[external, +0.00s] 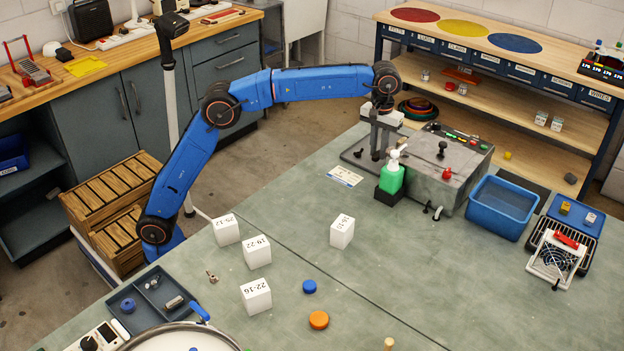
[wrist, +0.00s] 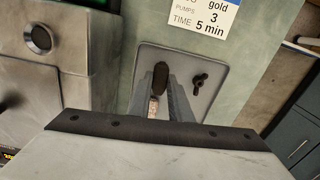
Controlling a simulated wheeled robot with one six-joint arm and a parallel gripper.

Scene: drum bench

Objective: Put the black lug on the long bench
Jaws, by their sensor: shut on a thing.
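My gripper (external: 377,150) points down over a grey plate (external: 352,158) on the grey-green bench (external: 300,240). In the wrist view my gripper (wrist: 165,92) is shut on the black lug (wrist: 160,76), a dark rounded piece between the fingertips. Most of the lug is hidden by the fingers; I cannot tell whether it still touches the plate. Another small black piece (wrist: 200,82) stands on the plate to the right of the fingers.
A grey control box (external: 440,170) and a green bottle (external: 391,178) stand close to my gripper's right. A blue bin (external: 502,207) is further right. A wooden workbench (external: 560,62) with coloured discs stands behind.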

